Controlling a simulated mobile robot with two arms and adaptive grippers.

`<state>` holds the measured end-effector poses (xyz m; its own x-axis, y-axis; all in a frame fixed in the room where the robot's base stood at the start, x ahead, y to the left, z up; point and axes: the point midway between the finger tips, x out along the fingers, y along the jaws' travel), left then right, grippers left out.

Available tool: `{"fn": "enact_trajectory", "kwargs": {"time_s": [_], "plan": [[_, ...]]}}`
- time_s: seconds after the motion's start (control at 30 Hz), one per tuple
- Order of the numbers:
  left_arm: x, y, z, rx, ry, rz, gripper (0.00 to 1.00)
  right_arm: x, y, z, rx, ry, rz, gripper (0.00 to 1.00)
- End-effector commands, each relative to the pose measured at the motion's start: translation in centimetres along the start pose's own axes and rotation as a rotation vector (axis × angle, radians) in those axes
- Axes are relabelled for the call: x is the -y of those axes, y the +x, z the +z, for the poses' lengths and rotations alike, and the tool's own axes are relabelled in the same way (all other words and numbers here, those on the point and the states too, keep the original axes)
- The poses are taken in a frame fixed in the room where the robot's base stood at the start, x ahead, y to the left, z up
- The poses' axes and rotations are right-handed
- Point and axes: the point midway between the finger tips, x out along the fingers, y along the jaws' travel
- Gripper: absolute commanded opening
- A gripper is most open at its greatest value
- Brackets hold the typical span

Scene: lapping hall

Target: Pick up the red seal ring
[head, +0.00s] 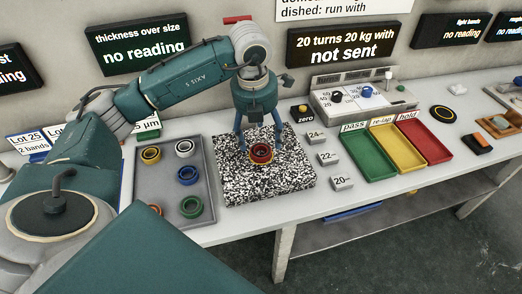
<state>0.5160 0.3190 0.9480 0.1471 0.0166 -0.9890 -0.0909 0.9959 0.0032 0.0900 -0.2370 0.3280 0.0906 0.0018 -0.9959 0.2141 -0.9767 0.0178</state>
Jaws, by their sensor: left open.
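The red seal ring (261,150) is on the speckled black-and-white plate (225,185) on the bench, with a yellowish part showing around and below it. My left gripper (259,147) points down over the plate, its open fingers spread on either side of the ring. I cannot tell whether the fingers touch it. My right gripper is not in view.
A grey tray (168,205) left of the plate holds several coloured rings. Small blocks labelled 24, 22 and 20 (341,183) stand to the right. Green (367,160), yellow (398,148) and red (425,142) trays lie further right, before a control box (365,103).

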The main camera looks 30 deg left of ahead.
Motion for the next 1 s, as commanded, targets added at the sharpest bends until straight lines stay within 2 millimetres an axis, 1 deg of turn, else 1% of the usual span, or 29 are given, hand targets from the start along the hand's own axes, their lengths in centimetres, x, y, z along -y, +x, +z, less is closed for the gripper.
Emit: {"fn": "enact_trajectory", "kwargs": {"time_s": [0.03,0.23,0.37,0.5,0.6,0.8,0.87,0.9,0.97,1.0], "plan": [[0.0,0.5,-0.1,-0.002,0.001,-0.001,0.70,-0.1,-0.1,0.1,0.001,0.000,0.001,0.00],[-0.1,2.0,0.0,-0.003,0.001,-0.001,0.70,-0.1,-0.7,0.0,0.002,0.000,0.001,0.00],[-0.5,3.9,0.1,-0.005,0.001,-0.002,0.70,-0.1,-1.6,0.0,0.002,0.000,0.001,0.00],[-0.5,5.8,0.2,-0.002,0.003,-0.003,0.70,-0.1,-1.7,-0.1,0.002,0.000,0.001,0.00],[-0.5,6.3,0.2,0.000,0.003,-0.003,0.70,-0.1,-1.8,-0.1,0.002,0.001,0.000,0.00],[-0.5,6.3,0.3,0.001,0.003,-0.004,0.70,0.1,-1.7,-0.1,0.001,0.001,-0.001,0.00],[-0.5,6.3,0.3,0.001,0.003,-0.004,0.58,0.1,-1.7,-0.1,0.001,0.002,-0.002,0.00],[-0.5,6.3,0.2,0.001,0.003,-0.004,0.50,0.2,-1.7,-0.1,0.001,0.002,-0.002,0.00],[-0.5,6.3,0.2,0.001,0.003,-0.004,0.38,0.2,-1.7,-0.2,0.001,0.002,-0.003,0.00],[-0.5,6.3,0.2,0.001,0.003,-0.004,0.30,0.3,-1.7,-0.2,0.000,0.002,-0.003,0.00]]}}
